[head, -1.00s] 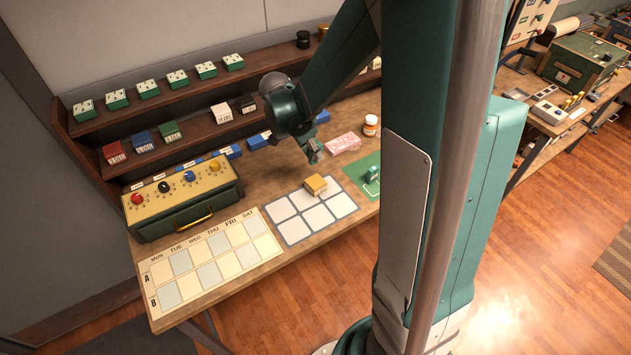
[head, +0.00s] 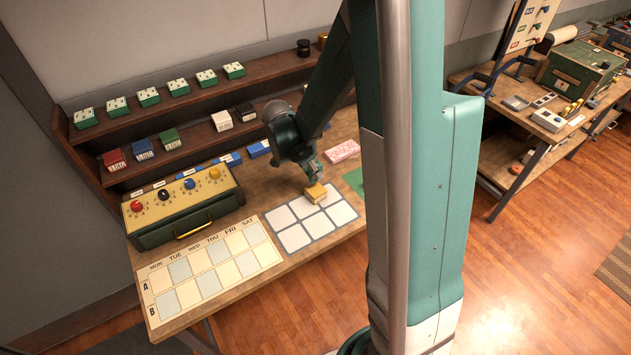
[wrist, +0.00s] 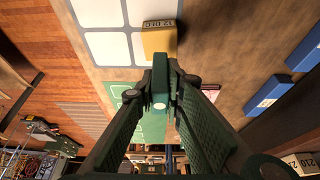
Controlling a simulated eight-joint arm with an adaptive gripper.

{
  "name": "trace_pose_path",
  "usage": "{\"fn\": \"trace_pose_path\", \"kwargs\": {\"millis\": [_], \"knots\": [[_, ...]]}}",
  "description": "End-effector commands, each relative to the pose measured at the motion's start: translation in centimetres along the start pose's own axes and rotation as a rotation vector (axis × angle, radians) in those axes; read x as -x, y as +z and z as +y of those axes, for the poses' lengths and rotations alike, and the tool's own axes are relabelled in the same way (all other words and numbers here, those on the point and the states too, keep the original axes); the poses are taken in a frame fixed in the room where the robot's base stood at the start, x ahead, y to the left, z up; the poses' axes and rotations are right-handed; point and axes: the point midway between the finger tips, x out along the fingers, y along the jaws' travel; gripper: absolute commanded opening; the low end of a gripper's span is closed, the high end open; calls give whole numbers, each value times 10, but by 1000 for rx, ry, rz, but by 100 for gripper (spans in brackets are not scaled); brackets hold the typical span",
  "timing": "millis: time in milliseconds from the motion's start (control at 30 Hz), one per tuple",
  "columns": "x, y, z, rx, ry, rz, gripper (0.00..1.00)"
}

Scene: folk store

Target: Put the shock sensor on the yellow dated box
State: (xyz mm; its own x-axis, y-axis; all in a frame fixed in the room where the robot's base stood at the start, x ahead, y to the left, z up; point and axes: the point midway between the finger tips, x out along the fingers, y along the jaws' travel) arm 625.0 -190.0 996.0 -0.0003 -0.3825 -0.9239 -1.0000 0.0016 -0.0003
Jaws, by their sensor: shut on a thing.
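The yellow dated box (head: 316,191) sits on the back row of a pale panel of squares on the bench. It also shows in the wrist view (wrist: 158,42), with dark printed characters on its far side. My gripper (head: 312,172) is low, just behind and above the box. In the wrist view my gripper (wrist: 163,84) is shut on a small teal thing with a pale round disc, which looks like the shock sensor (wrist: 160,92). The sensor appears just short of the box; whether they touch I cannot tell.
The pale panel (head: 277,229) lies beside a calendar sheet (head: 168,327). A knobbed control box (head: 185,215) stands at left. A pink patterned box (head: 342,151) and a green mat (head: 354,179), partly hidden by my arm, are at right. Shelves (head: 190,134) stand behind.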

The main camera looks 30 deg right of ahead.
Motion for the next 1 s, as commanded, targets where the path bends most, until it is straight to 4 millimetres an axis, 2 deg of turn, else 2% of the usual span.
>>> {"fn": "trace_pose_path", "kwargs": {"millis": [500,1000], "knots": [[-5,2,0,0,0,0,0],[-40,16,0,0,0,0,0]]}}
